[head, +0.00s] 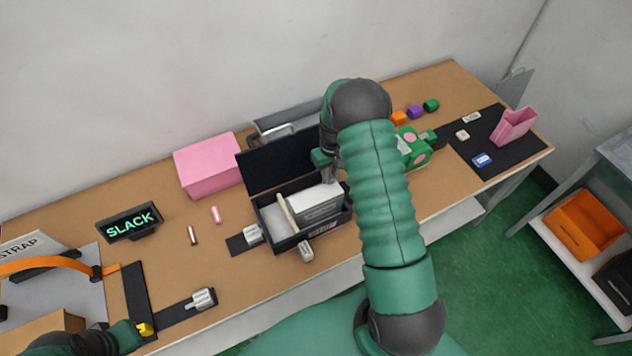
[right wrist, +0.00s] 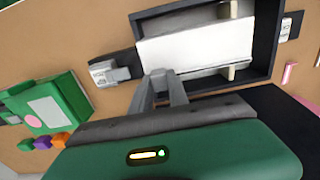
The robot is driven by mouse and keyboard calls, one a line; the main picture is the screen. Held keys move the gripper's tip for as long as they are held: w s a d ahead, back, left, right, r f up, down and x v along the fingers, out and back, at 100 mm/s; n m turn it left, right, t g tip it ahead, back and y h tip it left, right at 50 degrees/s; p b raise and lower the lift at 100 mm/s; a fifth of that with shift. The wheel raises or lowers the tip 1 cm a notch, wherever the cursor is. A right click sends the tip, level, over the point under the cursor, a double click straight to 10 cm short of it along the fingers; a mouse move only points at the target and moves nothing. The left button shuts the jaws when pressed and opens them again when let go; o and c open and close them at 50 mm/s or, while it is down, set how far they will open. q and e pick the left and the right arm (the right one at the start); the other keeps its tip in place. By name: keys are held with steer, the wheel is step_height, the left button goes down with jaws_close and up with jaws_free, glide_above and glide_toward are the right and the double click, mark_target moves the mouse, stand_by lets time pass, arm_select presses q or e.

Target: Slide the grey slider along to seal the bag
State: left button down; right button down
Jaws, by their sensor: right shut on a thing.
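The bag (head: 318,204) is a pale block with a white top, lying in an open black box (head: 288,243) with its dark lid raised. In the right wrist view its broad white face (right wrist: 195,45) fills the box. My right gripper (head: 332,176) reaches down to the bag's right end. In the right wrist view its fingertips (right wrist: 164,76) are close together at the bag's edge, shut on what appears to be the grey slider, which they mostly hide. My left gripper (head: 143,328) is low at the left, by a dark strip; its jaws are unclear.
A pink box (head: 208,165) stands left of the raised lid. A SLACK sign (head: 130,222) and an orange strap (head: 45,264) are at left. A green box with pink dots (head: 412,148) stands right of my arm. A pink container (head: 514,126) sits on the black mat at right.

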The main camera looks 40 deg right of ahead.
mark_target(332, 175)
steer(key=shift+d, duration=0.1)
steer(key=c, duration=1.6)
jaws_free()
steer(key=shift+r, duration=0.1)
steer(key=o, duration=0.4)
steer(key=shift+s, duration=0.1)
steer(key=shift+c, duration=0.2)
steer(key=shift+d, duration=0.2)
steer(key=shift+r, duration=0.15)
step_height(332, 175, up, 16)
steer(key=b, duration=0.3)
steer(key=shift+d, duration=0.15)
steer(key=shift+r, duration=0.1)
